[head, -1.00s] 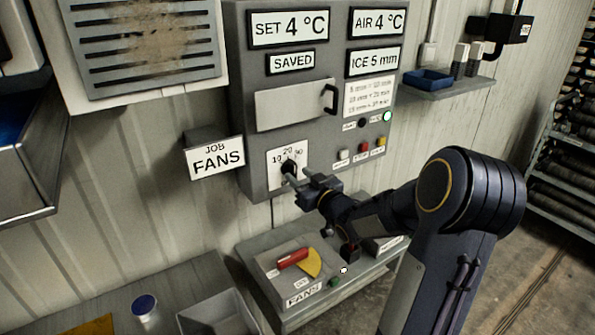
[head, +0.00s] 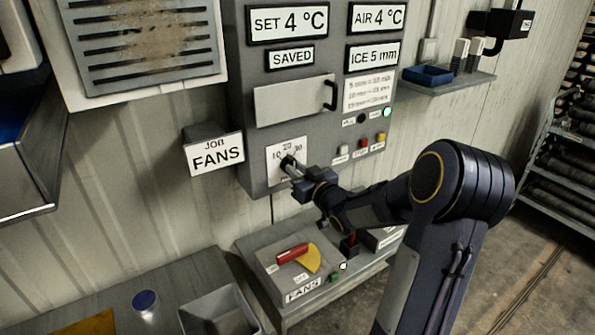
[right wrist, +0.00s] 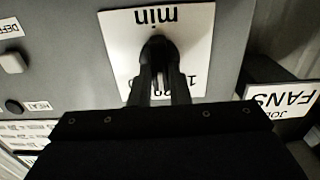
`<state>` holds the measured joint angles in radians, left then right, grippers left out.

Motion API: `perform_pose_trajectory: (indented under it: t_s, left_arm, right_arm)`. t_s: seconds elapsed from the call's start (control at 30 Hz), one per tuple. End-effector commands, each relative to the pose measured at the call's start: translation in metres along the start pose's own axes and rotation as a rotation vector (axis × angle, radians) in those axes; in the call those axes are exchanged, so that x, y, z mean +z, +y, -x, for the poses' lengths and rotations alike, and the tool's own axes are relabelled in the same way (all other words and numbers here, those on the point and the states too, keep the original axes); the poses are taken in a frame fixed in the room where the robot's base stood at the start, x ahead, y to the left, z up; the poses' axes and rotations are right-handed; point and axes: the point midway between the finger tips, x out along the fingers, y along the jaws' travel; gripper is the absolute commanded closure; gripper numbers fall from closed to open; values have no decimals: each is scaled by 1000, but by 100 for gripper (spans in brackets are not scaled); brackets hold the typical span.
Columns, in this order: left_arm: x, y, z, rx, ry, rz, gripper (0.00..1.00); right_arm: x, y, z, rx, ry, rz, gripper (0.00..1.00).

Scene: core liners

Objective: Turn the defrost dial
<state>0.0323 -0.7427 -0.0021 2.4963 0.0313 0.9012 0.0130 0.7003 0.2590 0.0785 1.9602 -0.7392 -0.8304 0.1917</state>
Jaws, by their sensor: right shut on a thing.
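The defrost dial (head: 287,162) is a dark knob on a white plate (head: 274,176) with minute numbers, low on the grey control panel (head: 248,110). My right gripper (head: 292,168) is at the dial, its fingers shut on the knob. In the right wrist view, the fingers (right wrist: 160,88) close on both sides of the dark dial knob (right wrist: 158,48); the plate reads "min" upside down. The fingers and knob hide part of the numbers. My left gripper is not in view.
Below stands a fans box with a red handle (head: 292,253) and yellow sector. A "JOB FANS" sign (head: 214,155) juts out left of the dial. Small coloured buttons (head: 363,143) sit to the right. A shelf (head: 448,86) with a blue tray is farther right.

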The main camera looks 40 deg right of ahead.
Motion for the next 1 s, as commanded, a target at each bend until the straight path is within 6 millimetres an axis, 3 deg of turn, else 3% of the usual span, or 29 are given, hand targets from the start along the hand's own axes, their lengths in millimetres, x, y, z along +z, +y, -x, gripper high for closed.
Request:
perform_pose_trajectory:
  t_s: [0.27, 0.7, 1.0]
  left_arm:
    - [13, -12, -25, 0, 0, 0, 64]
    - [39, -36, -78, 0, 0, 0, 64]
    - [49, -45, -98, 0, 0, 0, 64]
  right_arm:
    - [6, -1, 0, 0, 4, 118, 100]
    - [6, -3, 0, 0, 3, 482, 100]
    - [4, -4, 0, 0, 2, 682, 100]
